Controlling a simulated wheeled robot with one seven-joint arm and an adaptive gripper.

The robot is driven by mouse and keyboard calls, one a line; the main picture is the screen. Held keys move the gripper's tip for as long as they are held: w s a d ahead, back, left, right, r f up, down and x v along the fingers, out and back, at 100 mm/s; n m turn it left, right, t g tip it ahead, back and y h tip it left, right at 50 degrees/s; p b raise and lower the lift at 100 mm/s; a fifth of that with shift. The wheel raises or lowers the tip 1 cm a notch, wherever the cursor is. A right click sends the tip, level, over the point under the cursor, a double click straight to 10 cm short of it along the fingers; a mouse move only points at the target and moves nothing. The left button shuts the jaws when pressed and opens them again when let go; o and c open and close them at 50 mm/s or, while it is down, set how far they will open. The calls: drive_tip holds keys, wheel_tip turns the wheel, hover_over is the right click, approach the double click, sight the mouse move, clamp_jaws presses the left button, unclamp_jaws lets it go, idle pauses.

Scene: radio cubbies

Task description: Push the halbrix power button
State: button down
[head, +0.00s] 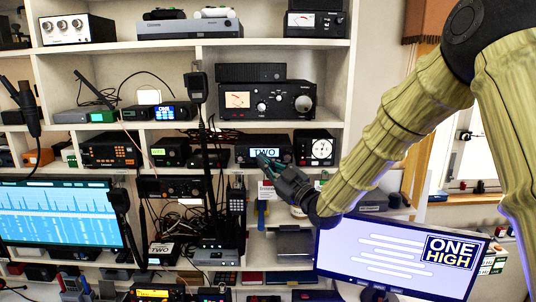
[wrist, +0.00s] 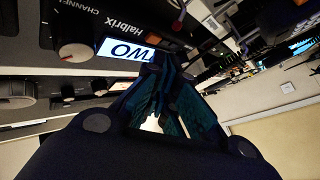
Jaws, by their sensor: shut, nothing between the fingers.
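The Halbrix radio (head: 243,159) is a dark box on a middle shelf, with a lit display reading "TWO" (head: 264,152). In the wrist view its front (wrist: 112,20) fills the upper left, rotated, with the "Halbrix" label, a channel knob (wrist: 75,50) and the display (wrist: 122,49). My gripper (head: 264,160) is shut and empty. Its fingertips (wrist: 172,62) are at or just in front of the radio's front, beside the display. I cannot tell whether they touch it. I cannot make out the power button; the fingers may cover it.
A larger radio (head: 266,100) is on the shelf above. A monitor reading "ONE HIGH" (head: 390,258) is below my arm.

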drive_tip(key=shift+f, duration=0.1)
drive_tip(key=shift+s+b, duration=1.15)
drive_tip(key=shift+s, duration=1.8)
